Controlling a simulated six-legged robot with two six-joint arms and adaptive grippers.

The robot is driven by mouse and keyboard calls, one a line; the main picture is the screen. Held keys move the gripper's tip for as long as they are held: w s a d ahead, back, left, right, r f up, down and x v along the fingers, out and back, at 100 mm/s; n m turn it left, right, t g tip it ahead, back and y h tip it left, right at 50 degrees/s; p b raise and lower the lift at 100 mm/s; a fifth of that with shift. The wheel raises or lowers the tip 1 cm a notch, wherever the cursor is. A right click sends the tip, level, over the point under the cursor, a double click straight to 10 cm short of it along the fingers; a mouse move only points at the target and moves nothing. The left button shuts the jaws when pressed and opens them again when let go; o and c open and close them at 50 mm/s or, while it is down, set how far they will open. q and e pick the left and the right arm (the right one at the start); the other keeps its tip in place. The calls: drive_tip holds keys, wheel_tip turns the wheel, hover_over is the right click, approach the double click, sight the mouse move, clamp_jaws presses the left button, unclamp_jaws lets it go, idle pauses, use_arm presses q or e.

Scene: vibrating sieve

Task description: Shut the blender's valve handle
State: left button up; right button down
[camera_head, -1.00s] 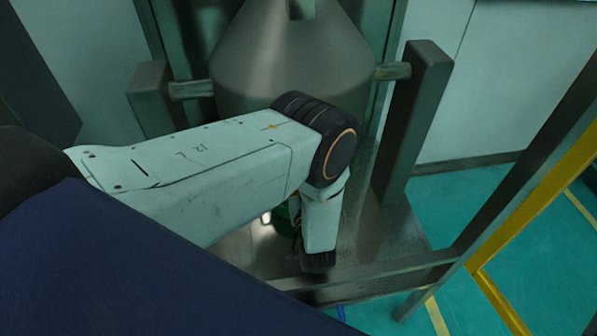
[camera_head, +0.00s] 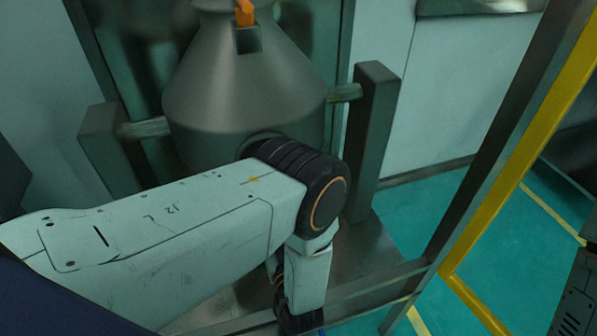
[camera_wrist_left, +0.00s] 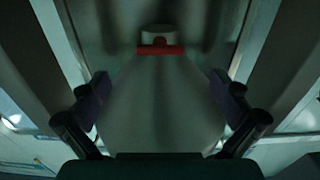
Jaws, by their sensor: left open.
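The blender (camera_head: 245,95) is a grey metal vessel with a cone-shaped top, held between two posts in the head view. In the left wrist view, a red bar-shaped handle (camera_wrist_left: 160,50) lies crosswise at a pale round neck, at the narrow end of the grey body. My left gripper (camera_wrist_left: 163,100) is open and empty. Its two dark fingers stand apart to the left and right, with the red handle beyond and between them. In the head view my left arm crosses in front of the blender and bends down; its fingers are not clearly visible. My right gripper is not in view.
An orange part (camera_head: 243,12) sits at the blender's top. A support post (camera_head: 372,135) stands right of the blender. A metal frame bar (camera_head: 380,285) crosses low in front. A yellow-edged frame (camera_head: 510,150) slopes at the right. Green floor (camera_head: 500,240) is open beyond.

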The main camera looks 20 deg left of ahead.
use_arm(q)
drive_tip(key=w+a+m, duration=0.2)
drive_tip(key=w+a, duration=0.2)
drive_tip(key=w, duration=0.1)
drive_tip(key=shift+w+a+m+b, duration=0.2)
drive_tip(key=shift+w+m+b, duration=0.1)
drive_tip(key=shift+w, duration=0.05)
idle(0.5)
